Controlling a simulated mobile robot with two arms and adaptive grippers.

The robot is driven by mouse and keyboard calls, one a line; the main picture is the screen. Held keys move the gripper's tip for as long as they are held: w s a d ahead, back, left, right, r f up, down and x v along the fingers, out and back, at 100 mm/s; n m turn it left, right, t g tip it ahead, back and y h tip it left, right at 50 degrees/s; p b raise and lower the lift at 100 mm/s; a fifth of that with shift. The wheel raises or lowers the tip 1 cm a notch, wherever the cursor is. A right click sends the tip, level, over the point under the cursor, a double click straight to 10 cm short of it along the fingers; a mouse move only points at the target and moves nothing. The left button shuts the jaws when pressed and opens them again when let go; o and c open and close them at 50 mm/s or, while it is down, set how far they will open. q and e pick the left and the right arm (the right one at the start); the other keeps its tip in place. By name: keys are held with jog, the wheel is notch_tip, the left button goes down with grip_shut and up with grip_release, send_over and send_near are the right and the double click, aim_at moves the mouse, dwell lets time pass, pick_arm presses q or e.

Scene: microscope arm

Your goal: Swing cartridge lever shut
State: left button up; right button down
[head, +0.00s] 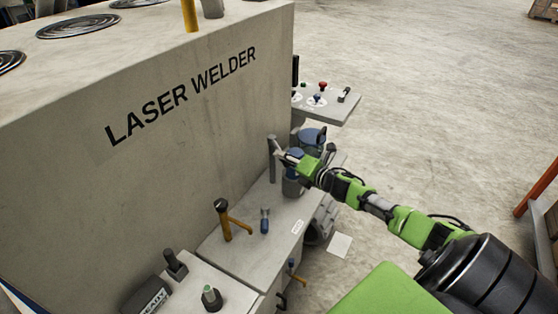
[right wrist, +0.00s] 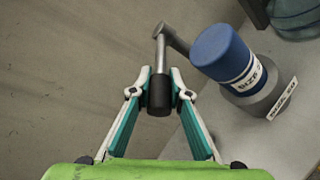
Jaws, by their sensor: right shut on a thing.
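The lever (right wrist: 160,56) is a thin metal rod with a black grip (right wrist: 159,96), bent to a grey pivot piece at its top. My right gripper (right wrist: 160,88) is shut with its two fingertips on either side of the grip. A blue-topped cartridge (right wrist: 226,55) with a white printed band sits in a grey holder (right wrist: 268,100) just right of the lever. In the head view my right gripper (head: 294,163) reaches in from the right beside the laser welder, and partly hides the lever and cartridge. My left gripper is not in view.
The laser welder (head: 150,165) is a big grey block on the left. Its side shelf (head: 255,210) carries a yellow lever (head: 231,226) and a small blue-handled piece (head: 264,221). A farther shelf (head: 333,108) holds red and blue knobs. Open floor lies to the right.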

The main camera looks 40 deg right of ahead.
jog(key=shift+s+d+f+n+y, duration=0.1)
jog(key=shift+d+n+y, duration=0.2)
jog(key=shift+d+y, duration=0.1)
jog(key=c, duration=1.9)
grip_release()
jog(key=shift+s, duration=0.7)
jog(key=v, duration=1)
jog(key=shift+s+d+r, duration=0.1)
jog(key=shift+s+r, duration=0.1)
jog(key=shift+r, duration=0.1)
